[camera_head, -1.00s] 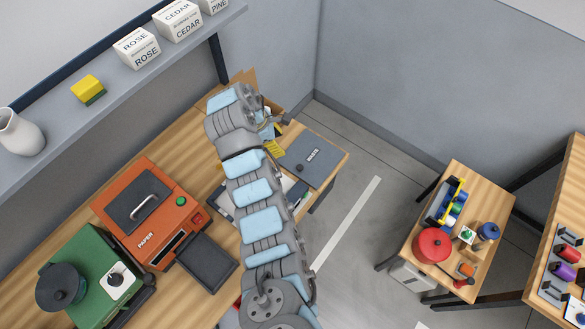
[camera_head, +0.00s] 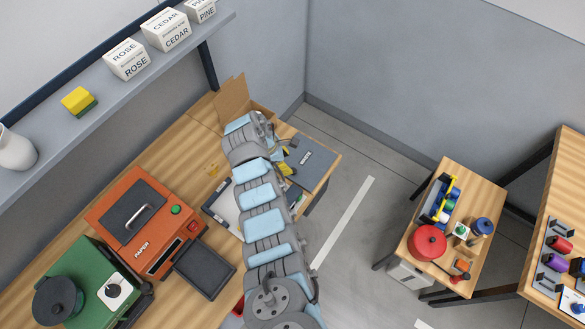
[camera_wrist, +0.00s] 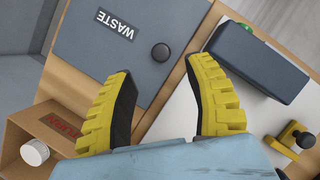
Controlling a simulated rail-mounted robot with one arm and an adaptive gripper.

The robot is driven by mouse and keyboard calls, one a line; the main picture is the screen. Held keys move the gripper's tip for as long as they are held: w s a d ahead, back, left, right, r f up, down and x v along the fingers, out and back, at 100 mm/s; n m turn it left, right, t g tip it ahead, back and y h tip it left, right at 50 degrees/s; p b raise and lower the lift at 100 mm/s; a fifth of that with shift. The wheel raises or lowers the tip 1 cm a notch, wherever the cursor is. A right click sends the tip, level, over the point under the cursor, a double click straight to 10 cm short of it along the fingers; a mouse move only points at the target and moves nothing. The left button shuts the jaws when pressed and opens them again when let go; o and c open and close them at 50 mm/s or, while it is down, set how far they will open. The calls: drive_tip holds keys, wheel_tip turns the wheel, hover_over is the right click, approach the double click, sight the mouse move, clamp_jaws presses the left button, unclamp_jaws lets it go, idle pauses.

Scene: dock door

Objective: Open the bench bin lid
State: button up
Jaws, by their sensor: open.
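The bench bin lid is a flat grey-blue panel (camera_head: 316,172) marked WASTE, set in the far right end of the wooden bench. In the wrist view the lid (camera_wrist: 85,45) fills the upper left and lies flat, with a round dark knob (camera_wrist: 160,53) near its edge. My gripper (camera_wrist: 160,78) is open and empty, its two yellow fingers with black pads spread to either side below the knob. The knob is apart from both fingers in that picture. In the head view my gripper (camera_head: 287,168) is at the lid's left edge, and my arm hides the knob.
A dark grey case (camera_wrist: 257,62) lies on a white surface right of the lid, near a yellow clamp-like item (camera_wrist: 297,136). An open cardboard box (camera_head: 232,97) stands behind my arm.

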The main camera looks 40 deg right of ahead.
drive_tip(key=shift+b+x, duration=0.4)
drive_tip(key=shift+x, duration=2.8)
drive_tip(key=shift+a, duration=0.1)
clamp_jaws()
